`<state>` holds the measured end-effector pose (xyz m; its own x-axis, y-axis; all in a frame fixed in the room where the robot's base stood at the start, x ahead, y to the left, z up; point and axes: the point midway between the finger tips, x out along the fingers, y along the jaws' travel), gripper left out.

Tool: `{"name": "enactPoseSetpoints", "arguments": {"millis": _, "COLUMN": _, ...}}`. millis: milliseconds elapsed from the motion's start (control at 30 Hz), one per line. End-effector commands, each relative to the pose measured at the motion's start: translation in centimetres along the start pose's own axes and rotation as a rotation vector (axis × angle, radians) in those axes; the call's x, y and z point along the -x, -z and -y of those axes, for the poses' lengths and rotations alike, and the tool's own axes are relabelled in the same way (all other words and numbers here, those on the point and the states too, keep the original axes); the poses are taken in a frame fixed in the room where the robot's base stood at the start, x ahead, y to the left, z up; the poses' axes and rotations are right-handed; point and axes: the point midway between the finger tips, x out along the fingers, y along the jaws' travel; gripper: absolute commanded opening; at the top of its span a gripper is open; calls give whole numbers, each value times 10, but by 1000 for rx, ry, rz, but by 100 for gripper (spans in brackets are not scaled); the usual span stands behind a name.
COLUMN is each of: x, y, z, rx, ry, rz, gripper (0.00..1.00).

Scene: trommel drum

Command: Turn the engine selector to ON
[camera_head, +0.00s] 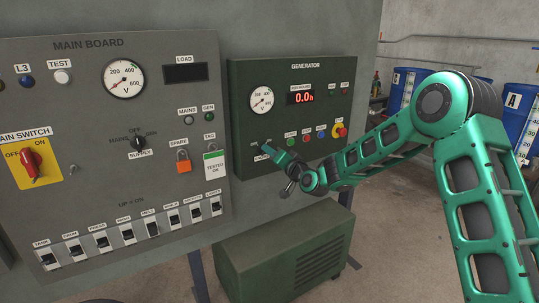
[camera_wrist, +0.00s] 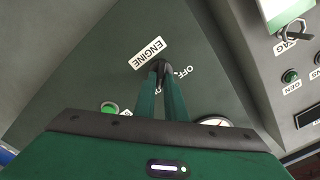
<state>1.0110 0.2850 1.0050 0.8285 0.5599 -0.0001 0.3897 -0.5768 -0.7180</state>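The engine selector (camera_wrist: 160,67) is a small dark knob on the green GENERATOR panel (camera_head: 290,80). In the head view my gripper (camera_head: 268,151) reaches the panel's lower left and covers the selector. Which way the knob points is hard to tell.
The panel holds a voltmeter (camera_head: 261,100), a red display reading 0.0h (camera_head: 301,98), a green button (camera_head: 290,142) and a red stop button on yellow (camera_head: 340,131). The grey MAIN BOARD (camera_head: 90,110) stands left. A green generator housing (camera_head: 285,255) stands below.

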Motion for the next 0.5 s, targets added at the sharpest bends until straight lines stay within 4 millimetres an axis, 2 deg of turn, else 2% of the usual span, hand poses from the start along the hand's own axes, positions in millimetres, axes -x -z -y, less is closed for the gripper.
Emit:
{"name": "enactPoseSetpoints", "arguments": {"millis": 33, "x": 0, "y": 6, "z": -5, "rx": 5, "ry": -7, "rz": -9, "gripper": 21}}
{"name": "enactPoseSetpoints", "arguments": {"millis": 67, "x": 0, "y": 5, "z": -5, "rx": 5, "ry": -7, "rz": -8, "gripper": 28}}
{"name": "enactPoseSetpoints", "arguments": {"millis": 367, "x": 1, "y": 2, "z": -2, "rx": 2, "ry": -3, "rz": -2, "gripper": 28}}
{"name": "enactPoseSetpoints", "arguments": {"millis": 500, "x": 10, "y": 2, "z": -2, "rx": 1, "ry": -2, "rz": -2, "gripper": 28}}
